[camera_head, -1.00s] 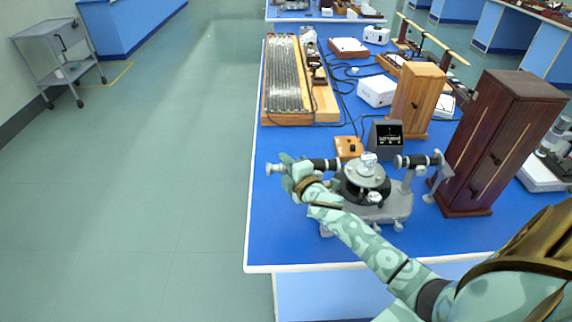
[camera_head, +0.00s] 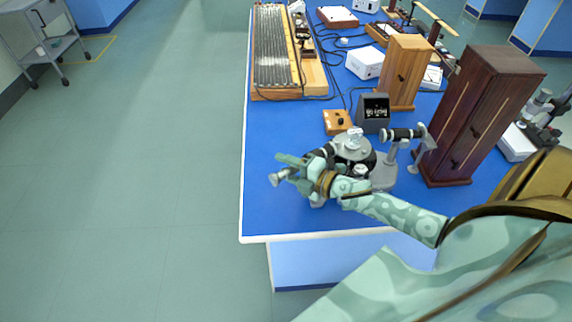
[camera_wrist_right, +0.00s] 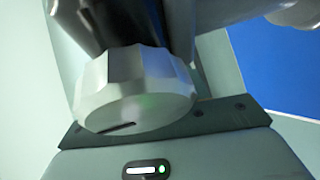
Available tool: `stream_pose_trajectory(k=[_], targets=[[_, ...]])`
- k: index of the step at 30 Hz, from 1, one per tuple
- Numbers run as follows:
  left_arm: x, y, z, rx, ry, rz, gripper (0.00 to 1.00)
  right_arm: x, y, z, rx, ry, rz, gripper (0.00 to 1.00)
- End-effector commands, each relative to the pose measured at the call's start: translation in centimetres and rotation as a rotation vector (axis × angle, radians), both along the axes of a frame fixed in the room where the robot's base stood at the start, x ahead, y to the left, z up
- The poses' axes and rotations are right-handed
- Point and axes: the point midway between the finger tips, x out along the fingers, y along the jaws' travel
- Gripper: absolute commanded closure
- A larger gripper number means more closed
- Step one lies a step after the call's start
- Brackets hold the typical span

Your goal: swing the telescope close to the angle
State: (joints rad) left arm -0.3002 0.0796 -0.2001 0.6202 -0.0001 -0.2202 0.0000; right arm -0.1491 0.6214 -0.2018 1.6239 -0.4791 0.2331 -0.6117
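The spectrometer stands near the front edge of the blue bench, with a round table (camera_head: 352,148) at its middle. Its telescope (camera_head: 320,152) is a black tube with a silvery eyepiece end (camera_head: 279,177), pointing to the lower left. The collimator (camera_head: 402,134) points right on its post. My right gripper (camera_head: 291,172) is at the telescope's outer part, its fingers astride the tube. In the right wrist view a ridged silvery knob (camera_wrist_right: 138,90) is close before the palm, with the dark tube behind. Whether the fingers press on the tube is hidden. My left gripper is out of view.
A dark wooden cabinet (camera_head: 480,115) stands right of the spectrometer, with a lighter wooden one (camera_head: 402,72) behind. A small black display box (camera_head: 373,112) and an orange box (camera_head: 337,121) are close behind. The floor left of the bench is clear.

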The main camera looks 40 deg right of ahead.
Motion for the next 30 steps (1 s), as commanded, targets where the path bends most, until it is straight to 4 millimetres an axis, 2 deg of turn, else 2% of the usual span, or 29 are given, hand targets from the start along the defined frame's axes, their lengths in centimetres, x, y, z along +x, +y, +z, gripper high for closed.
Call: stream_pose_trajectory(k=[11, 14, 17, 30], targets=[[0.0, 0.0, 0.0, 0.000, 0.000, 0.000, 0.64, 0.0, 0.0, 0.0, 0.001, -0.001, -0.001, 0.56], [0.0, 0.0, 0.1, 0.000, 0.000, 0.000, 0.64, -0.5, -0.2, 0.0, 0.000, 0.001, -0.002, 0.56], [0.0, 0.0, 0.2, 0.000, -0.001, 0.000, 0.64, -1.9, -0.7, 0.2, 0.000, 0.004, -0.002, 0.56], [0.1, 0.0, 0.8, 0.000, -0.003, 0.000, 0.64, -12.3, -4.8, 1.8, 0.000, 0.004, -0.002, 0.56]])
